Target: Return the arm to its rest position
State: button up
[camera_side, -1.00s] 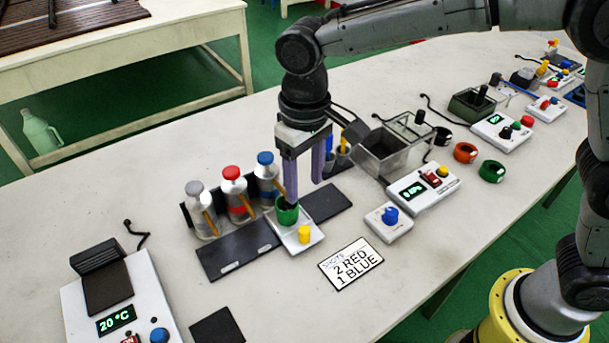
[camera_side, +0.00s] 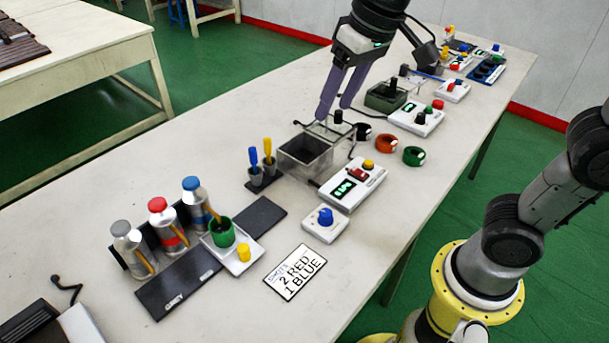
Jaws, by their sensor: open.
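My gripper (camera_side: 333,112) is open and empty, raised over the far half of the white table (camera_side: 108,192). Its purple fingers point down, apart from each other, above and behind the grey open-topped box with a clear lid (camera_side: 304,157). The green cup (camera_side: 221,232) stands upright on the small white tray (camera_side: 236,262), well away from the gripper. A yellow piece (camera_side: 243,252) sits on the same tray.
Three bottles with grey, red (camera_side: 167,226) and blue caps stand at the left. A card reading 2 RED 1 BLUE (camera_side: 295,273) lies in front. Control boxes (camera_side: 352,184), coloured rings (camera_side: 386,143) and a dark green container (camera_side: 385,97) occupy the right side.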

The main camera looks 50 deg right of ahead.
jog(key=s+d+f+t, duration=0.1)
jog(key=s+d+f, duration=0.2)
jog(key=s, duration=0.4)
jog(key=s+d+f+t, duration=0.1)
jog(key=s+d+f, duration=0.3)
jog(key=s, duration=0.3)
jog(key=shift+d+n+h, duration=0.15)
jog(key=shift+n+h, duration=0.25)
